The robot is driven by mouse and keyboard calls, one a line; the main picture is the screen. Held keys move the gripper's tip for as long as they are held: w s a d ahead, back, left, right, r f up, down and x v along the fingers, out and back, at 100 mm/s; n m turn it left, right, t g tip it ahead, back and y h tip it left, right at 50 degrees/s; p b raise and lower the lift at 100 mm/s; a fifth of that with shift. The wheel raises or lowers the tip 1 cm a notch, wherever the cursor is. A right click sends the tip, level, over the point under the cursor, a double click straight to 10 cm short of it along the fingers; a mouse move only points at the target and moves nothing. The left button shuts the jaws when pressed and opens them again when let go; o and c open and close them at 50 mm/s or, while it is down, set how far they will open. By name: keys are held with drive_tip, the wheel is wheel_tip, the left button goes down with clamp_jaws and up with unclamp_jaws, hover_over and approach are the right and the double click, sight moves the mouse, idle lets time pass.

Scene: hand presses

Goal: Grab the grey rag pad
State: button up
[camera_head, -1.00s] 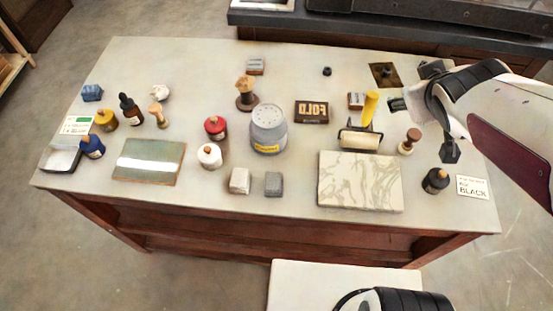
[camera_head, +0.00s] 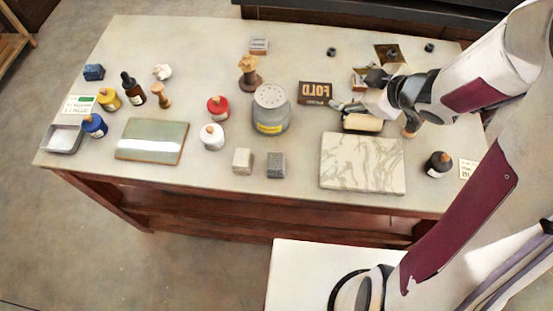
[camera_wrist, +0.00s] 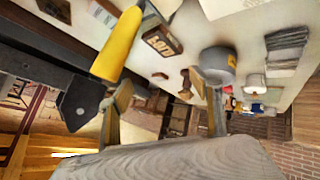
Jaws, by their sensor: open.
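The grey rag pad (camera_head: 276,165) is a small dark-grey block near the table's front edge. It sits just right of a similar pale block (camera_head: 242,160). My gripper (camera_head: 358,93) is open and empty over the back right of the table, by the ink roller (camera_head: 362,122). It is well behind and to the right of the grey pad, and apart from it. In the wrist view, my two fingers (camera_wrist: 160,105) are spread apart with nothing between them.
A grey jar (camera_head: 271,112) stands behind the pads. A marbled slab (camera_head: 362,165) lies to their right. The FOLD block (camera_head: 315,93) is left of my gripper. The table front between pads and slab is clear.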

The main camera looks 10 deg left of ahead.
drive_tip(key=s+a+f+n+g+y, duration=0.3)
drive_tip(key=s+a+f+g, duration=0.1)
drive_tip(key=s+a+f, duration=0.15)
drive_tip(key=n+g+y, duration=0.1)
drive_tip(key=g+y, duration=0.2)
drive_tip(key=y, duration=0.1)
approach(279, 162)
drive_tip(key=shift+w+a, duration=0.65)
drive_tip(key=shift+w, duration=0.05)
drive_tip(key=shift+s+a+n+g, duration=0.1)
drive_tip(key=shift+s+n+g, duration=0.2)
drive_tip(key=shift+s+g, duration=0.15)
drive_tip(key=shift+a+f, duration=0.1)
drive_tip(key=shift+a, duration=0.05)
drive_tip(key=shift+x, duration=1.15)
drive_tip(key=shift+f, duration=0.1)
drive_tip(key=shift+f+x, duration=0.25)
drive_tip(key=shift+x, duration=2.3)
drive_tip(key=shift+w, duration=0.1)
